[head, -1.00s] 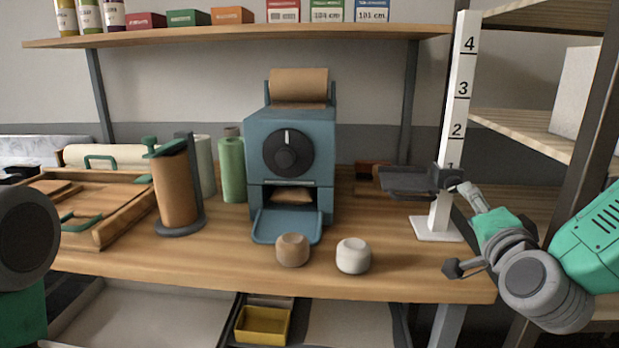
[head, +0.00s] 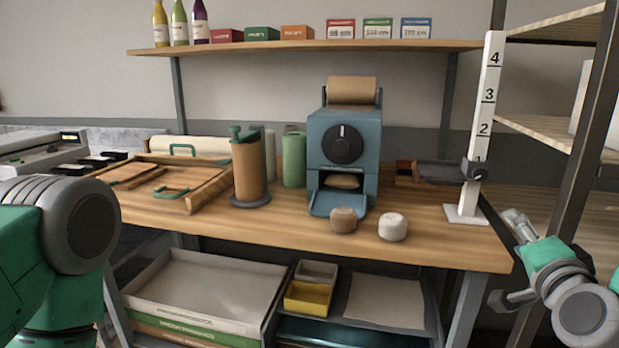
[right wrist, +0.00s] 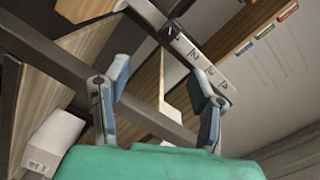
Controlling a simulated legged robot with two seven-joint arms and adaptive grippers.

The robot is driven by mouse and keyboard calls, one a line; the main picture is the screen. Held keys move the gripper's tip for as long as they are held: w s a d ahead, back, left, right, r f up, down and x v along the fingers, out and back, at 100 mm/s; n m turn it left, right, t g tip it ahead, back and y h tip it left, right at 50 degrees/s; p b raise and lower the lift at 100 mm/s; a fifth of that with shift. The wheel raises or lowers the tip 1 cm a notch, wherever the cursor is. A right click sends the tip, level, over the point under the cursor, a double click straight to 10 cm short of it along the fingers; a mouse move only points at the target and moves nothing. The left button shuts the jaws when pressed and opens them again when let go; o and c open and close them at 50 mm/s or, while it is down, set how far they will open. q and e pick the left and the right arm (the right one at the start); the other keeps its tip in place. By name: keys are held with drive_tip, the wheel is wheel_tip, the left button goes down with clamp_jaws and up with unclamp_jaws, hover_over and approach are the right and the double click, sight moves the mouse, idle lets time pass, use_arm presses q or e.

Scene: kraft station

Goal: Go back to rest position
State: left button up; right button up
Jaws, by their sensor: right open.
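My right gripper (head: 516,226) is at the right of the head view, beside the workbench's right end and apart from it. In the right wrist view its two fingers (right wrist: 162,90) stand wide apart with nothing between them. My left arm shows at the left edge of the head view, but its gripper is out of frame. The workbench (head: 420,250) holds the blue dispenser (head: 342,150), with a brown roll on top and a small packet in its opening. A brown round piece (head: 343,220) and a white one (head: 392,227) stand in front of it.
The white numbered post (head: 487,120) stands at the bench's right end, near the right arm. A dark shelf upright (head: 585,120) rises close to that arm. A wooden tray (head: 165,178) and a brown roll on a stand (head: 249,170) are on the left. Bins sit below.

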drive_tip(key=s+a+f+n+g+y, duration=0.1)
drive_tip(key=s+a+f+n+g, duration=0.15)
drive_tip(key=f, duration=0.55)
drive_tip(key=s+a+f+n+g+y, duration=0.2)
drive_tip(key=s+f+n, duration=0.1)
drive_tip(key=f, duration=0.5)
drive_tip(key=s+a+f+n+g+y, duration=0.1)
drive_tip(key=s+a+f+n+g, duration=0.15)
drive_tip(key=f, duration=0.55)
use_arm(q)
drive_tip(key=shift+w+a+f, duration=0.15)
drive_tip(key=shift+w, duration=0.1)
use_arm(e)
drive_tip(key=s+f+n+g, duration=0.3)
drive_tip(key=s+f, duration=0.4)
drive_tip(key=s, duration=0.4)
drive_tip(key=s+f+n+g, duration=0.4)
drive_tip(key=s+f+g, duration=0.2)
drive_tip(key=s, duration=0.5)
drive_tip(key=shift+s+f, duration=0.4)
drive_tip(key=shift+f, duration=0.55)
drive_tip(key=shift+w, duration=0.15)
